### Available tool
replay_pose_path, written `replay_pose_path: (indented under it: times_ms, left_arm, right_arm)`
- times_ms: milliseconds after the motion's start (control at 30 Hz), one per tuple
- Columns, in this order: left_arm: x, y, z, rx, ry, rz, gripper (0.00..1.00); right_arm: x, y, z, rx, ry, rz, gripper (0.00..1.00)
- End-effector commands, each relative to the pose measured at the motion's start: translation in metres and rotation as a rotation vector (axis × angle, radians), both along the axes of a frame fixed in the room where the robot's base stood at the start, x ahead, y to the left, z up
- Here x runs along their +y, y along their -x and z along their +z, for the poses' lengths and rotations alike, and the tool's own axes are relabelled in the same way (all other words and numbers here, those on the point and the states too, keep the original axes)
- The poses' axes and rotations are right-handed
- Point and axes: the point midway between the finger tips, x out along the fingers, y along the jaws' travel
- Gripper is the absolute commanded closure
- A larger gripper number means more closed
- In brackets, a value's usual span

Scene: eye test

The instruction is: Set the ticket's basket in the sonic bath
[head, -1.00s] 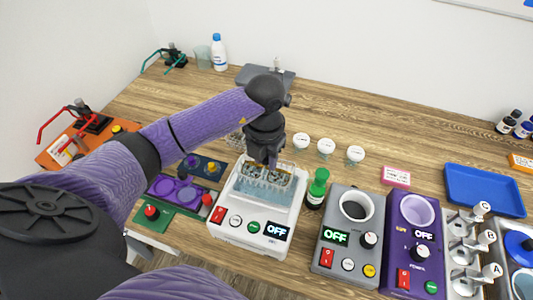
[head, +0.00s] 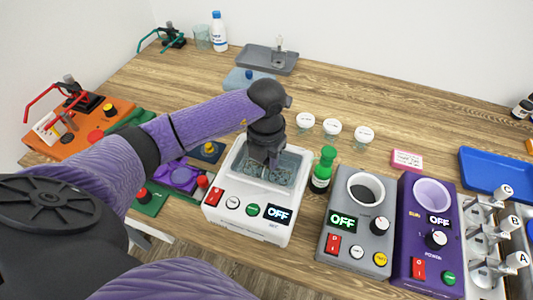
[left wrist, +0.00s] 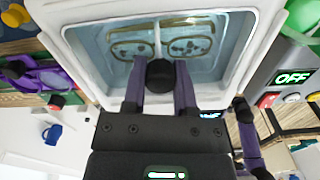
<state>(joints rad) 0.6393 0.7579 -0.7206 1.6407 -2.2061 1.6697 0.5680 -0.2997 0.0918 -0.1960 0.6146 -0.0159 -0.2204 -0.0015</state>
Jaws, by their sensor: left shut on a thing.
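The sonic bath (head: 246,224) is a white box with an open tank of bluish liquid; its display reads OFF. My left gripper (head: 265,160) is over the tank, fingers pointing down, shut on the basket's dark knob (left wrist: 160,73). The fingers and arm hide part of the basket in the head view. I cannot tell whether the basket touches the tank floor.
A green-capped bottle (head: 322,172) stands close right of the bath. Beyond it are a grey OFF unit (head: 345,235) and a purple OFF unit (head: 410,235). White-lidded jars (head: 332,128) stand behind. A pink card-like item (head: 407,160) and blue tray (head: 492,175) lie right.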

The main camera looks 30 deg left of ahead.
Motion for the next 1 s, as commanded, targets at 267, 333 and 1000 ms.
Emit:
replay_pose_path:
  times_ms: [267,333,1000]
  left_arm:
    - [-0.0001,0.0,-0.001,0.0,0.0,0.0,1.0]
    - [-0.0001,0.0,-0.0019,0.0,0.0,0.0,1.0]
    - [-0.0001,0.0,-0.0055,0.0,0.0,0.0,0.24]
  right_arm:
    - [0.0012,-0.0002,-0.0008,-0.001,-0.002,0.0,0.41]
    - [0.0012,-0.0001,-0.0015,-0.001,-0.002,0.0,0.41]
    - [0.0011,0.0001,-0.004,0.0,-0.002,0.001,0.41]
